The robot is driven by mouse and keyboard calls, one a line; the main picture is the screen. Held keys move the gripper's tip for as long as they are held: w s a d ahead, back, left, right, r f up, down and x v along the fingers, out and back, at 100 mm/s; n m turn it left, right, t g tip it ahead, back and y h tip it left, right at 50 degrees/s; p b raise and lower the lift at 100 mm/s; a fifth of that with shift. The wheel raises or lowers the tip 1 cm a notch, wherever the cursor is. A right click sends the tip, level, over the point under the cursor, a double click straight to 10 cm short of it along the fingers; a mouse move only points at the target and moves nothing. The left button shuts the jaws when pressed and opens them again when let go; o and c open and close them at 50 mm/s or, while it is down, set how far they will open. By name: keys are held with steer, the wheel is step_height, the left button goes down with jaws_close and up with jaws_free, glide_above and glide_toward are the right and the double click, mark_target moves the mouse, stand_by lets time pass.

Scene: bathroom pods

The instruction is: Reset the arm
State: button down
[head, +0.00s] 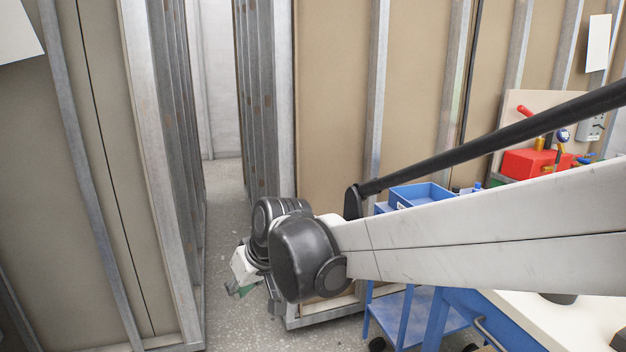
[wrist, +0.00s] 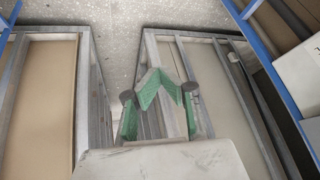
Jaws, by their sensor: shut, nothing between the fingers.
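My arm reaches in from the right in the head view, and its wrist hangs over the gap between two framed wall panels. My gripper (head: 240,290) is at the far left end of the arm, small and partly hidden behind the dark wrist joint. In the wrist view my gripper (wrist: 160,88) shows green fingers with their tips together and nothing between them. No object is held. The fingers are over the panel frames and apart from the floor, as far as I can tell.
A left panel (head: 90,180) and a right panel (head: 332,100) with metal studs flank a narrow gap of speckled floor (head: 225,215). At right stand a blue cart (head: 405,315) with a blue bin (head: 420,195), a red box (head: 535,163) and a pale tabletop (head: 575,320).

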steer(key=s+d+r+m+t+h+b, duration=0.1)
steer(key=s+d+m, duration=0.15)
steer(key=d, duration=0.75)
steer(key=s+d+r+m+t+h+b, duration=0.1)
steer(key=s+d, duration=0.2)
steer(key=d, duration=0.7)
steer(key=s+d+f+m+t+h+b, duration=0.1)
steer(key=s+d+f+m+h+b, duration=0.4)
steer(key=s+d, duration=0.85)
step_height(320, 180, up, 12)
steer(key=w+d+y+p, duration=0.1)
steer(key=y+p, duration=0.1)
steer(key=p, duration=1.3)
steer(key=shift+w+d+n+p, duration=0.2)
steer(key=shift+d+n+p, duration=0.05)
steer(key=shift+n+p, duration=0.1)
